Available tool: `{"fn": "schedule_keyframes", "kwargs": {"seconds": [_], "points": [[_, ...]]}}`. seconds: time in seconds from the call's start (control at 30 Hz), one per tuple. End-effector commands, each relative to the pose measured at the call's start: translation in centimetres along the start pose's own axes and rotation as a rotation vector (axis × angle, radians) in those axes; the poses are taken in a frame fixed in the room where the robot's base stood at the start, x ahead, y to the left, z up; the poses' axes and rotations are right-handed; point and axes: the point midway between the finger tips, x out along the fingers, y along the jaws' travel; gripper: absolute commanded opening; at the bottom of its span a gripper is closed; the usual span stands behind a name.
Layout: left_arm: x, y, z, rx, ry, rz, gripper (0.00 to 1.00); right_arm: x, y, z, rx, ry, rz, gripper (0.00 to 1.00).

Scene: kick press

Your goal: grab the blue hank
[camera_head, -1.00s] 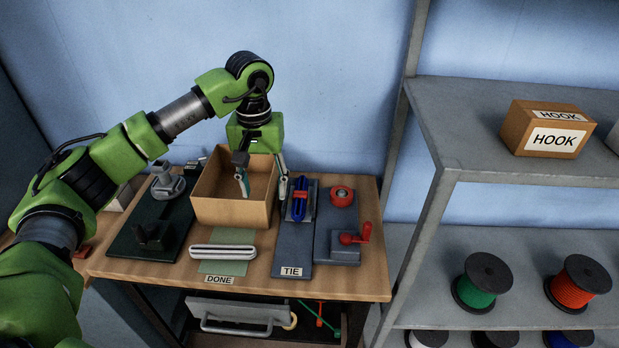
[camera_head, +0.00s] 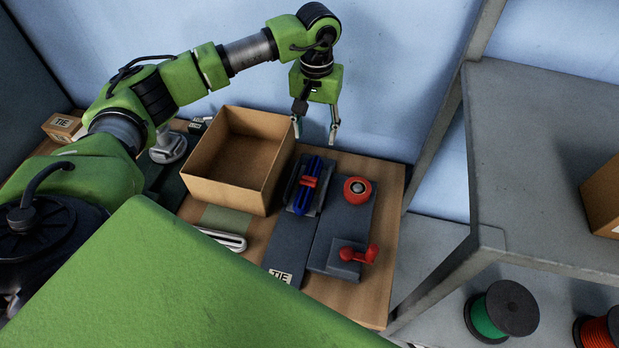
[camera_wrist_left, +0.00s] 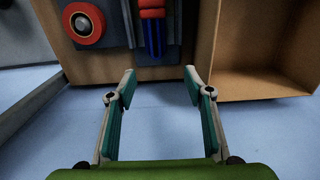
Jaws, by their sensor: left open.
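The blue hank (camera_head: 304,197) lies lengthwise in a grey holder on the dark TIE plate (camera_head: 283,240), with a red band (camera_head: 308,181) around its middle. It also shows at the top of the left wrist view (camera_wrist_left: 154,38), partly cut off by the frame edge. My left gripper (camera_head: 316,140) is open and empty, above and behind the far end of the hank, apart from it. In the left wrist view its two fingers (camera_wrist_left: 158,88) stand wide apart, with nothing between them. My right gripper is not in view.
An open cardboard box (camera_head: 223,190) stands just left of the hank. A red round knob (camera_head: 357,187) and a red-handled crank (camera_head: 362,254) sit on the plate to the right. A grey shelf (camera_head: 540,150) stands at the right.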

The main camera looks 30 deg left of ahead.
Motion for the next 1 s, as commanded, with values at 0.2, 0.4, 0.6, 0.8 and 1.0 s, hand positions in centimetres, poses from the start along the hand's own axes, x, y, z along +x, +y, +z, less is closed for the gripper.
{"fn": "schedule_keyframes", "kwargs": {"seconds": [0.2, 0.4, 0.6, 0.8, 1.0], "points": [[2.3, 0.0, 0.0, 0.0, -0.001, 0.0, 0.47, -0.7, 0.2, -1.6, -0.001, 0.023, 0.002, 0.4], [4.0, 0.3, 0.2, 0.001, -0.005, -0.001, 0.47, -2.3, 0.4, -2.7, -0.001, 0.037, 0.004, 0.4], [6.9, 0.6, 0.2, 0.0, -0.002, 0.0, 0.47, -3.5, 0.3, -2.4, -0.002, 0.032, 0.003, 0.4], [7.8, 0.6, 0.1, 0.001, 0.0, 0.001, 0.47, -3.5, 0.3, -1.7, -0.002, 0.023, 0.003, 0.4], [7.7, 0.6, 0.1, 0.001, 0.0, 0.001, 0.26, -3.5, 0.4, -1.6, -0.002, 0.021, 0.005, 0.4]]}}
